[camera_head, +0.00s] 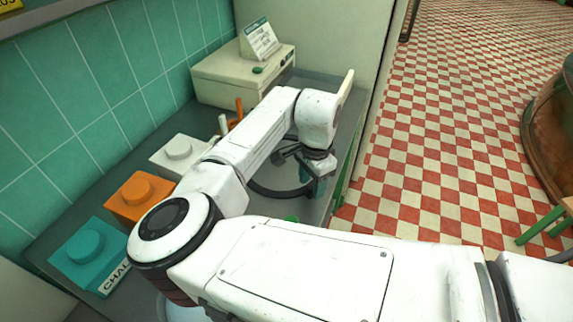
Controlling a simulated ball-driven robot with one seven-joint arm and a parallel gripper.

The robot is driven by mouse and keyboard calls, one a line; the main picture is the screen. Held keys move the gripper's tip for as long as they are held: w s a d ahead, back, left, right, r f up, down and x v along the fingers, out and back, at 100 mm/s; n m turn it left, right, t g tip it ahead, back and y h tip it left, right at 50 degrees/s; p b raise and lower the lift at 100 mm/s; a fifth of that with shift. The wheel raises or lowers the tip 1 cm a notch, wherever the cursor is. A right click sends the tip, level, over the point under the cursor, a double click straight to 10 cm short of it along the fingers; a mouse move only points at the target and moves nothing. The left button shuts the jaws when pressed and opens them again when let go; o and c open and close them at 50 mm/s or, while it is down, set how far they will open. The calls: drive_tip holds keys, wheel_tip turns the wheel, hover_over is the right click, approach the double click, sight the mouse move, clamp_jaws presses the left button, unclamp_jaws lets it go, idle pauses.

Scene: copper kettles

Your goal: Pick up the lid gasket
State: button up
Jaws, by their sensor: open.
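A black ring (275,194), which looks like the lid gasket, lies on the grey counter. Its near curve shows below my forearm, and much of the rest is hidden by my arm and gripper. My gripper (298,163) is dark and open, over the right part of the ring in the picture. I cannot tell whether the fingers touch the ring. No object shows between the fingers.
Teal (84,252), orange (141,196) and white (181,153) blocks with round knobs line the tiled wall. A cream box (240,76) with a sign (260,41) stands at the counter's far end. Checkered floor (450,130) lies open to the right.

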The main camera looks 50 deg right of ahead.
drive_tip(key=shift+f, duration=0.6)
drive_tip(key=shift+c, duration=0.5)
clamp_jaws()
